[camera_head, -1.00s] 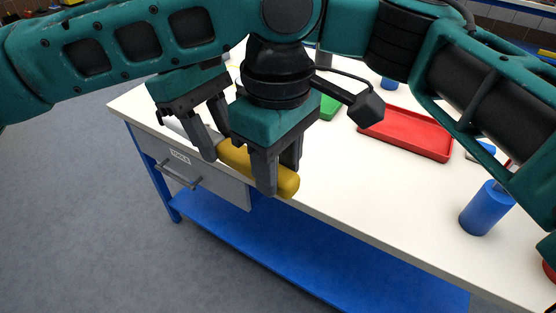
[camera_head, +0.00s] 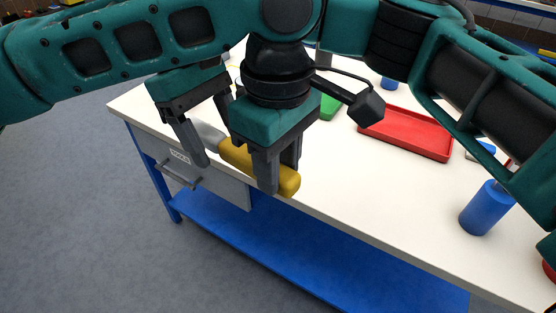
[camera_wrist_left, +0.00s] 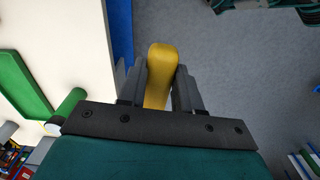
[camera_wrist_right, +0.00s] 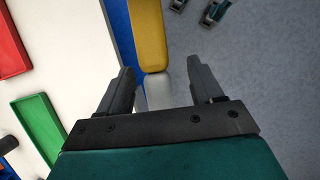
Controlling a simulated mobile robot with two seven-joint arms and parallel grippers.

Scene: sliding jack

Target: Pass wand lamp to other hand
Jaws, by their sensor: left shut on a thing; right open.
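The wand lamp has a yellow body (camera_head: 290,183) and a pale grey section (camera_head: 208,134). It is held in the air by the table's front edge. My left gripper (camera_head: 277,172) is shut on the yellow body, and the left wrist view shows the yellow end (camera_wrist_left: 160,65) between its fingers. My right gripper (camera_head: 212,140) is open around the grey section. In the right wrist view its fingers (camera_wrist_right: 161,75) stand apart on both sides of the grey section (camera_wrist_right: 158,92), with gaps. The yellow body (camera_wrist_right: 148,35) extends beyond them. The far grey end is partly hidden by my right gripper.
A white-topped table (camera_head: 345,215) has a grey drawer (camera_head: 215,185) marked TOOLS below the lamp. A red tray (camera_head: 405,135), a green tray (camera_head: 329,106) and a blue cylinder (camera_head: 487,208) stand on the table. Open floor (camera_head: 90,230) lies at the left.

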